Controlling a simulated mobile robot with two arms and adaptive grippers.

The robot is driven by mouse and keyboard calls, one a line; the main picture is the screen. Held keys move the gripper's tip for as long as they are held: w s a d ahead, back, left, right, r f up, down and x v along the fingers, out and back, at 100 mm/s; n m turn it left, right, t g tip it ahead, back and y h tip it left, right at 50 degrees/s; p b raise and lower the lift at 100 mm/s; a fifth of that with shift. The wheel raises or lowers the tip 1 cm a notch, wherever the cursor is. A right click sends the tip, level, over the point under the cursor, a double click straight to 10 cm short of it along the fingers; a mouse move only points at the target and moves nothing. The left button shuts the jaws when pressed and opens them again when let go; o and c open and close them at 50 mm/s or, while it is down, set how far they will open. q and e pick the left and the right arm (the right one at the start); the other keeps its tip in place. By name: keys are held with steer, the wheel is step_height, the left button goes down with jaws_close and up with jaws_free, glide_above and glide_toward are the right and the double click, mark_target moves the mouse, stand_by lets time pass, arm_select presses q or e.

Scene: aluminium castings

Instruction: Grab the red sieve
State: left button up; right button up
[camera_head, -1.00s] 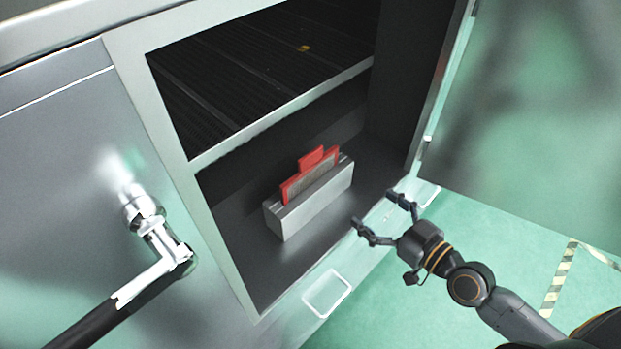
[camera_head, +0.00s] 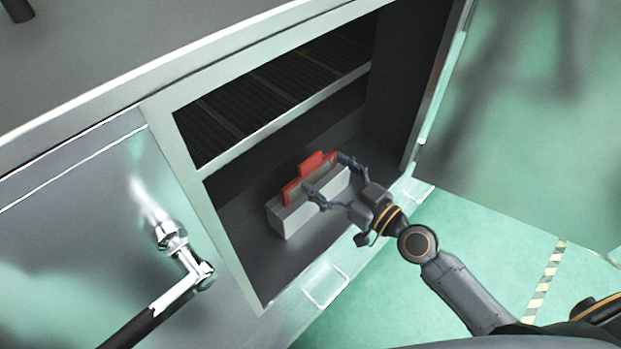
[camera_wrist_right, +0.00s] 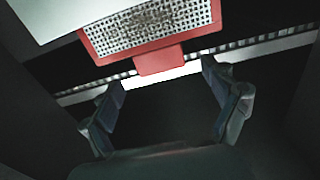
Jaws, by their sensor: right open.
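The red sieve (camera_head: 311,163) has a red frame, grey mesh and a red tab on its top edge. It stands upright in a grey metal block (camera_head: 296,220) on the cabinet's lower floor. My right gripper (camera_head: 326,175) is inside the compartment, open at the near side of the sieve, with its fingers spread toward it. In the right wrist view the sieve's perforated mesh and red frame (camera_wrist_right: 150,28) show at the top. Its tab points between the open fingers (camera_wrist_right: 162,78), just beyond the fingertips. I see no grip on it. My left gripper is not in view.
The metal cabinet (camera_head: 229,231) has a dark slatted shelf (camera_head: 270,95) above the sieve. An open door (camera_head: 530,120) stands at the right. Green floor (camera_head: 480,240) lies at lower right.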

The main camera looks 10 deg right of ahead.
mark_target(312, 163)
steer(key=p+x, duration=0.1)
steer(key=x, duration=0.1)
steer(key=p+x, duration=0.1)
steer(key=x, duration=0.1)
steer(key=shift+r, duration=0.25)
steer(key=shift+w+a+f, duration=0.2)
steer(key=shift+w+a, duration=0.1)
steer(key=shift+w, duration=0.05)
steer(key=shift+d, duration=0.1)
steer(key=shift+s, duration=0.1)
steer(key=c, duration=0.4)
jaws_close()
